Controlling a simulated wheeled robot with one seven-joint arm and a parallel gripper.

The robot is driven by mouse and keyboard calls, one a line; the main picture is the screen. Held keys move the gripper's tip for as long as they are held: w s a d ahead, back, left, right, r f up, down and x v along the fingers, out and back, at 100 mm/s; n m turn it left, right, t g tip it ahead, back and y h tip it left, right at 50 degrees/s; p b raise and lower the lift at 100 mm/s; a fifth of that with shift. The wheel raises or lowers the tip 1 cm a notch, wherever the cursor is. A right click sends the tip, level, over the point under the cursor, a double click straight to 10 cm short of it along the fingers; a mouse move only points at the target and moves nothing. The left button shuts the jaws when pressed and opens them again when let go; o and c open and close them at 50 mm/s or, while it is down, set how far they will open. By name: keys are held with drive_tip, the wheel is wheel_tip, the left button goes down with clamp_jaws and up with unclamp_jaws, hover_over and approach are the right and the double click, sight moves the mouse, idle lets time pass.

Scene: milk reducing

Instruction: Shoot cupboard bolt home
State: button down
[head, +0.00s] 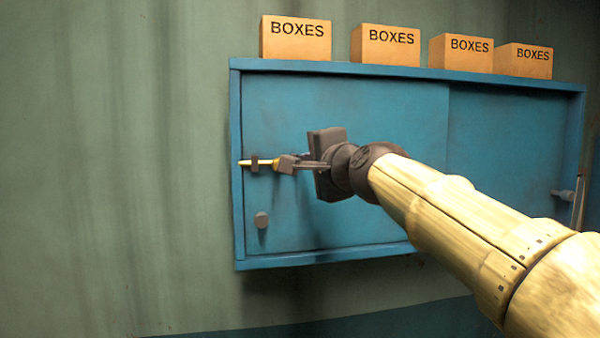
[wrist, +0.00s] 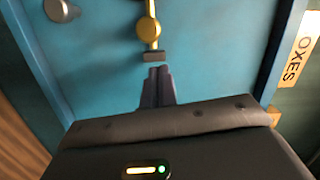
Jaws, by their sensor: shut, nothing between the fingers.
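The blue cupboard (head: 345,110) hangs on the wall with its front facing me. Its brass bolt (head: 266,162) lies level near the left edge of the left door, passing through a dark bracket (head: 254,163). The bolt's left end shows over the cupboard's left frame. In the wrist view the bolt has a round brass knob (wrist: 149,28), with a dark bracket (wrist: 154,57) just ahead of my fingertips. My gripper (head: 287,164) points left, its fingers shut together and empty, close to the bolt's right side. Whether the fingertips touch the bolt or bracket I cannot tell.
A round grey door knob (head: 261,220) sits below the bolt. Several cardboard boxes (head: 295,40) stand on the cupboard top. Another grey knob (head: 562,193) is on the right door. The wall left of the cupboard is bare.

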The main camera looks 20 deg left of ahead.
drive_tip(key=w+d+b+v, duration=0.1)
drive_tip(key=b+v, duration=0.4)
drive_tip(key=v, duration=0.5)
drive_tip(key=shift+s+d, duration=0.2)
drive_tip(key=shift+r, duration=0.1)
drive_tip(key=shift+a, duration=0.15)
